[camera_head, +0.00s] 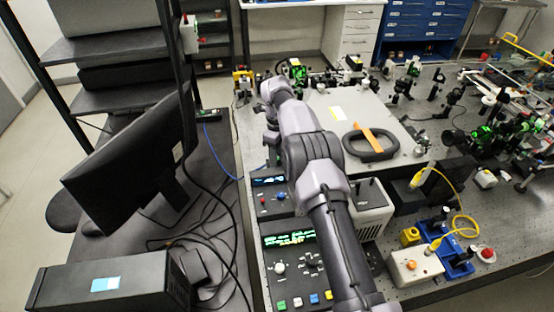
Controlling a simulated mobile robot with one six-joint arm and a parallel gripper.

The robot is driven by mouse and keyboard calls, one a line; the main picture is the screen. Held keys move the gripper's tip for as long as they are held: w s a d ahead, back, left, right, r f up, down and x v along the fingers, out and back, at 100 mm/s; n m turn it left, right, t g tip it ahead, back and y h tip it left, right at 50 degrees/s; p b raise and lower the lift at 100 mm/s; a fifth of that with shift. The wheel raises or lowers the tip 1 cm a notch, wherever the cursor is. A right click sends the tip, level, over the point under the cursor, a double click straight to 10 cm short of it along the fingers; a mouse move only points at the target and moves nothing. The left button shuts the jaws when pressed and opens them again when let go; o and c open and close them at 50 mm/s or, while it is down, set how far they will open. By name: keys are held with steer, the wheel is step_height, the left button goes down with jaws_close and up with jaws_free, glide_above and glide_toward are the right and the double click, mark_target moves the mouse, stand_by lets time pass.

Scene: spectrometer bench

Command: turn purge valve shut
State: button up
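My arm reaches away across the bench, and its wrist end is near the back left edge. My gripper (271,142) is mostly hidden by the arm; its fingers cannot be made out. A small yellow fitting with a red part (242,82) stands at the back left corner, just left of the wrist and apart from it. It may be the purge valve, but it is too small to tell, and its handle position is unclear. A black ring-shaped handle with an orange strip (371,133) lies on the pale flat cover (352,108), right of my arm.
Control boxes with lit displays (290,241) sit beneath and left of my forearm. A black monitor (135,152) and loose cables stand on the left desk. Green-lit optics (495,132) crowd the right side. A blue cable (216,150) runs along the bench's left edge.

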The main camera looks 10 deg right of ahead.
steer(key=shift+f, duration=0.2)
jaws_close()
stand_by(0.3)
steer(key=shift+n+p, duration=0.6)
steer(key=shift+n, duration=0.6)
steer(key=n+p, duration=0.1)
steer(key=n, duration=0.2)
steer(key=shift+n, duration=0.3)
steer(key=n, duration=0.5)
steer(key=shift+n+p, duration=0.3)
